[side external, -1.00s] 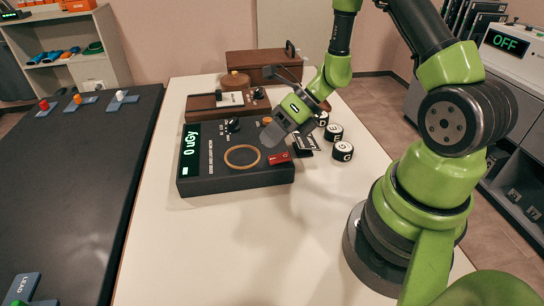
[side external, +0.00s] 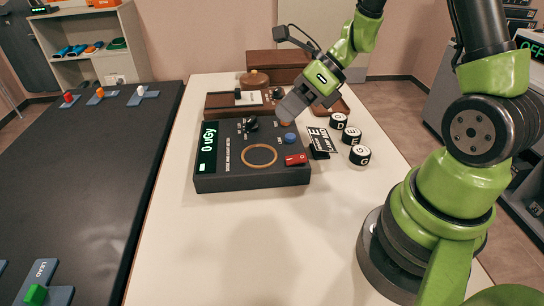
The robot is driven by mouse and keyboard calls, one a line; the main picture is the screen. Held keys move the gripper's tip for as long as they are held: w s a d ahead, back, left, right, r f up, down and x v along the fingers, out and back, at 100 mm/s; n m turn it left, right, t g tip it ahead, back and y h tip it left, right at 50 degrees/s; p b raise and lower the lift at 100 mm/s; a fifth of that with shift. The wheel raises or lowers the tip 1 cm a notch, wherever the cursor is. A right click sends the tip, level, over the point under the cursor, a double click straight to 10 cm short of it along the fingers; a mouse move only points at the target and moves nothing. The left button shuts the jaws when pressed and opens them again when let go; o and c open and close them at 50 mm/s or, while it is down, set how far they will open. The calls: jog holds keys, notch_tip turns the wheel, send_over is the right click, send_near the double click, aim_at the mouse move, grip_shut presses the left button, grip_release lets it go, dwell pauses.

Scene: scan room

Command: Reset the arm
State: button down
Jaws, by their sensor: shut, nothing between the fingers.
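My gripper (side external: 283,113) is shut and empty. It hangs above the back right part of the dark dose meter (side external: 250,182), apart from it as far as I can tell. The meter lies on the white table (side external: 262,255) and its display reads "0 uGy".
Several black-and-white lettered pucks (side external: 360,155) stand right of the meter by a small label card (side external: 322,140). A brown wooden box (side external: 277,66) and a wooden tray (side external: 222,104) are behind. A black bench (side external: 85,180) is at left. The front table is clear.

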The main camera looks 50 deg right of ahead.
jog(key=s+a+r+n+t+h, duration=0.1)
jog(key=s+r+n, duration=0.5)
jog(key=n, duration=0.7)
jog(key=s+a+r+n+t+h, duration=0.1)
jog(key=s+a+r+n+h, duration=0.2)
jog(key=s+r+n, duration=0.4)
notch_tip(320, 180, up, 2)
jog(key=n+h, duration=0.1)
jog(key=n, duration=0.6)
jog(key=shift+s+a, duration=0.15)
jog(key=shift+a, duration=0.15)
